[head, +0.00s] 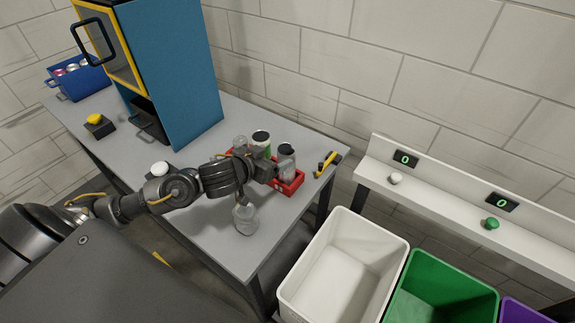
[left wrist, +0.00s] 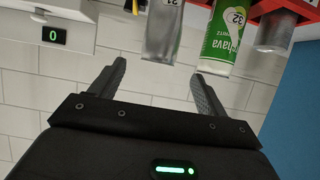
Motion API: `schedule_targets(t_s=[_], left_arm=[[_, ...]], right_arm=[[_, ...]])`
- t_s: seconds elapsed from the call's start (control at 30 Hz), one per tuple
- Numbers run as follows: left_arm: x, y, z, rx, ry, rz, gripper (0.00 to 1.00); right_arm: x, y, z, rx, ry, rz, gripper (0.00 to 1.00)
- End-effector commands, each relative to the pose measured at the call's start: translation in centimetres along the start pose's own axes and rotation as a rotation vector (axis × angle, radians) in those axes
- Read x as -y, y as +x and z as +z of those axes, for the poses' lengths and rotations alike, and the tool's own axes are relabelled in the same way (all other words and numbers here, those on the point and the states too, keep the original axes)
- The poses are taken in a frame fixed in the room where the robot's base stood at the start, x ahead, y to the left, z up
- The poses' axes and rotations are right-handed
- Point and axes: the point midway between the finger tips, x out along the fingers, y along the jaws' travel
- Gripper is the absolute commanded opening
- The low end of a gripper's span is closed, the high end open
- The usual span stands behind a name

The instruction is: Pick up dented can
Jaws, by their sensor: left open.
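A silver can (head: 287,162) and a green-and-white can (head: 261,140) stand in the red tray (head: 291,187) on the grey table. Another greyish can (head: 240,144) shows partly behind my arm. A separate grey can (head: 243,219) stands on the table in front of the tray; I cannot tell if it is dented. My left gripper (head: 266,168) is over the near side of the tray. In the left wrist view it (left wrist: 158,70) is open and empty, with a silver can (left wrist: 163,30) and the green can (left wrist: 225,35) beyond its fingers, upside down. My right gripper is not in view.
A blue machine (head: 185,75) stands at the back left of the table, beside a blue crate (head: 85,82). A yellow-black tool (head: 326,163) lies right of the tray. White (head: 345,225) and green (head: 440,270) bins stand right. The table's front is mostly clear.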

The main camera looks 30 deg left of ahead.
Motion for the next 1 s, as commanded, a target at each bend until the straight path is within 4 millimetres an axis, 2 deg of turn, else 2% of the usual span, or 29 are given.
schedule_targets(t_s=[0.13, 0.3, 0.37, 0.57, 0.7, 1.0], left_arm=[[0.0, 1.7, -0.1, -0.001, -0.001, 0.000, 0.76], [-0.1, 2.2, -0.1, 0.000, 0.002, 0.003, 0.76], [-0.2, 2.4, -0.2, -0.001, 0.002, 0.003, 0.76], [-0.4, 5.1, -1.0, -0.001, 0.001, 0.003, 0.76], [-0.3, 6.9, -0.7, 0.000, 0.001, 0.003, 0.76], [-0.3, 7.4, -0.6, 0.000, 0.003, 0.004, 0.76]], right_arm=[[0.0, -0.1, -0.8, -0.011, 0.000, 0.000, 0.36], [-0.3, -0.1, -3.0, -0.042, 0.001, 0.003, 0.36], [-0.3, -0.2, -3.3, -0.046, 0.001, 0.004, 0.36], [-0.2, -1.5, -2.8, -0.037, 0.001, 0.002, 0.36], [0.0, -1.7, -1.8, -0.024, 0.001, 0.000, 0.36], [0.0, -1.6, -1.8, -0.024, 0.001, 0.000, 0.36]])
